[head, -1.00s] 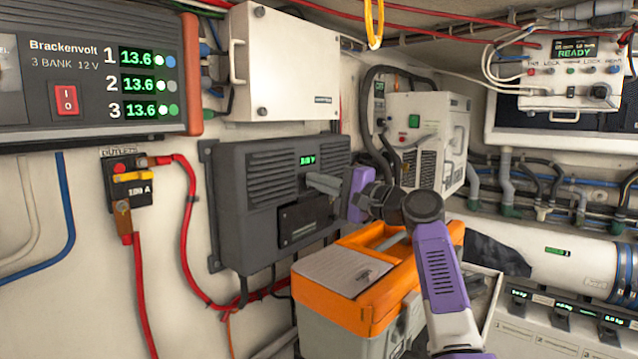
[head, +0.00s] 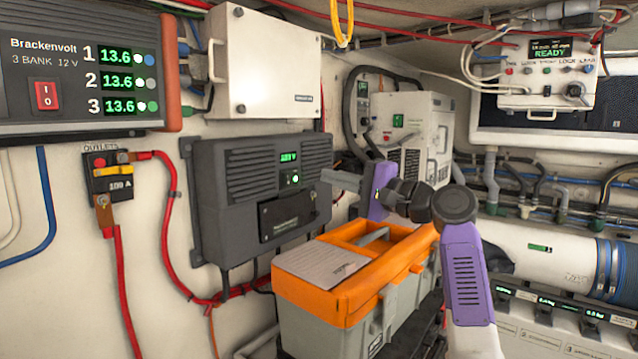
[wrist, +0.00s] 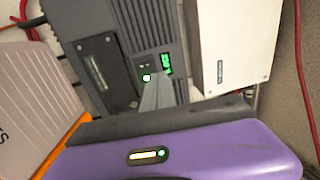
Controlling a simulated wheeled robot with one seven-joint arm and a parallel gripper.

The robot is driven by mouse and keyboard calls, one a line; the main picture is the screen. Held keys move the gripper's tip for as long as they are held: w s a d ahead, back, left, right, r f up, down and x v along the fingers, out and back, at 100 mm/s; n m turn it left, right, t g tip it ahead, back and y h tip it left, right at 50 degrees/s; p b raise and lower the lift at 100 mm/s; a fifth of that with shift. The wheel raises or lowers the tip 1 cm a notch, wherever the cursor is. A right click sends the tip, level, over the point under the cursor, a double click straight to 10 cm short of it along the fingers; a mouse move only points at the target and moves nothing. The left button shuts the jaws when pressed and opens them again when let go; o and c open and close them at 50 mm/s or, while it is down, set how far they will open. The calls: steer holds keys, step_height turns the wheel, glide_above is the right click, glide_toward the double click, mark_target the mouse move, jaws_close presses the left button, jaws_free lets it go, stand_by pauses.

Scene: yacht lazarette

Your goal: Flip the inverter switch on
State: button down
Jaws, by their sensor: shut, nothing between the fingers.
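The inverter appears to be the dark grey ribbed box (head: 222,190) on the wall in the head view. It has a lit green display (head: 289,157) and, below that, a small switch panel (head: 291,179) with a bright light. My gripper (head: 324,175) is shut and empty, its tips just right of that panel. In the wrist view the inverter (wrist: 95,30) is turned on its side, and the shut fingers (wrist: 152,92) point at the panel, close to its lit spot (wrist: 146,77). I cannot tell whether they touch or how the switch is set.
An orange-lidded toolbox (head: 345,272) stands below the inverter, under my arm. A white box (head: 265,62) hangs above it. A battery charger (head: 80,70) and red cables (head: 170,230) are at left. A white unit (head: 412,130) stands behind my gripper.

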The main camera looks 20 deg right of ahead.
steer(key=shift+s+d+r+b, duration=0.2)
steer(key=shift+s+d, duration=0.4)
steer(key=shift+s, duration=0.2)
steer(key=shift+s+d+r+b, duration=0.1)
steer(key=shift+s+d+b, duration=0.05)
steer(key=shift+s+d, duration=0.55)
steer(key=shift+s+a, duration=0.1)
steer(key=shift+a, duration=0.05)
